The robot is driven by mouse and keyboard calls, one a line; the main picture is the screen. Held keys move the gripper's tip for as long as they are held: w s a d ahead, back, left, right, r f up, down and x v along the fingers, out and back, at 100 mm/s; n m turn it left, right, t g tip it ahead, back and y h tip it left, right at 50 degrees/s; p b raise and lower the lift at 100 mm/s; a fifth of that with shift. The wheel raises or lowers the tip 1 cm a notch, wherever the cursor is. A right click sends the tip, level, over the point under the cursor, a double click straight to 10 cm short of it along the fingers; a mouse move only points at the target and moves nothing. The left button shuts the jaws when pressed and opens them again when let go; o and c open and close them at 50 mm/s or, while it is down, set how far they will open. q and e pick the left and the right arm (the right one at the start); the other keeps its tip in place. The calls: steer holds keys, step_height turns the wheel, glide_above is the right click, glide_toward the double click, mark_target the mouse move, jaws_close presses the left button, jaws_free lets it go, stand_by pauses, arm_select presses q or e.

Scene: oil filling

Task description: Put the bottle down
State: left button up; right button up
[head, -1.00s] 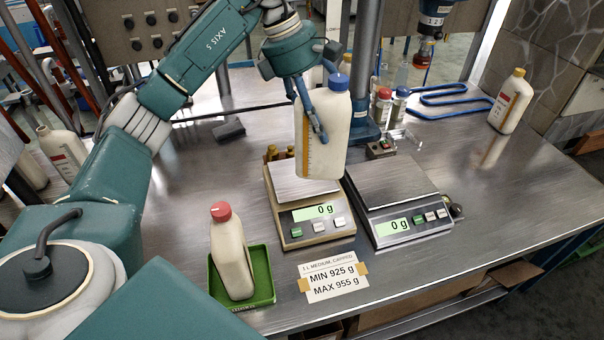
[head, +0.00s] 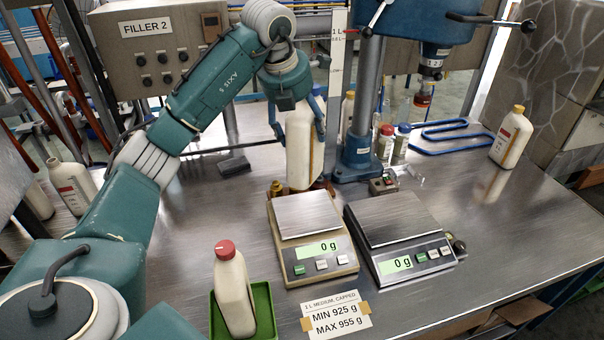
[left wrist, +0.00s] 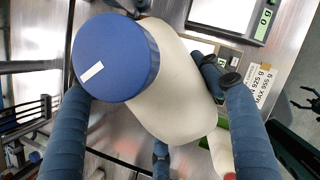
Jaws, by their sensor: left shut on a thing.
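A cream bottle (head: 302,150) hangs upright in my left gripper (head: 298,122), behind the left scale. The gripper is shut on it, with a finger on each side. Its base is near the table, partly behind the scale and the brass weights; I cannot tell if it touches. In the left wrist view its blue cap (left wrist: 115,58) and pale body (left wrist: 185,95) lie between the fingers (left wrist: 155,115). The cap is hidden by the gripper in the head view. My right gripper is not in view.
The left scale (head: 309,217) and right scale (head: 395,222) are empty and read 0 g. A red-capped bottle (head: 233,290) stands in a green tray (head: 262,300) at the front. Brass weights (head: 277,188) sit behind the left scale. A blue stand (head: 360,155) is right of the held bottle.

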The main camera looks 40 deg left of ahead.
mark_target(289, 137)
arm_select(q)
step_height(289, 137, down, 12)
steer(key=shift+f+p, duration=0.2)
steer(key=shift+p, duration=0.85)
steer(key=o, duration=2)
steer(key=shift+f, duration=0.15)
steer(key=shift+s+d, duration=0.1)
steer(key=shift+r, duration=0.4)
steer(key=b+v, duration=0.2)
steer(key=v, duration=0.9)
steer(key=shift+s+r, duration=0.15)
steer(key=shift+s, duration=0.05)
